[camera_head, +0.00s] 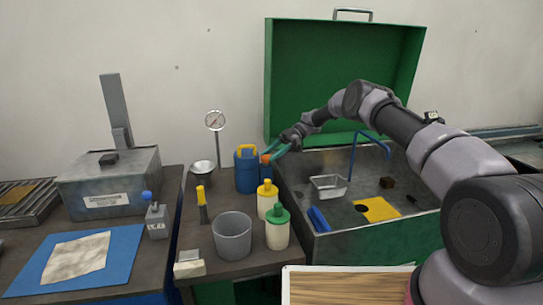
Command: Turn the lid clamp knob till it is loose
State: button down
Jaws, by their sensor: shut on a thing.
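My gripper (274,153) is at the left end of my outstretched arm, by the left rear corner of the green-sided metal basin (333,245). Its teal fingers are closed around a small orange piece (265,158), which looks like a knob. The fingers and the blue can partly hide this piece, and I cannot tell what it is fixed to or how tight it is. The green lid (342,75) of the basin stands raised behind my arm, with a handle on its top edge.
A blue can (246,171) with a yellow handle stands just left of my gripper. Yellow-capped (267,202) and green-capped (277,230) bottles and a grey bucket (232,238) stand in front. A blue spout (370,138) rises over the basin. A gauge (215,121) stands behind.

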jog(key=shift+a+n+g, duration=0.1)
jog(key=shift+n+g, duration=0.2)
dwell(0.4)
jog(key=shift+c, duration=1.3)
grip_release()
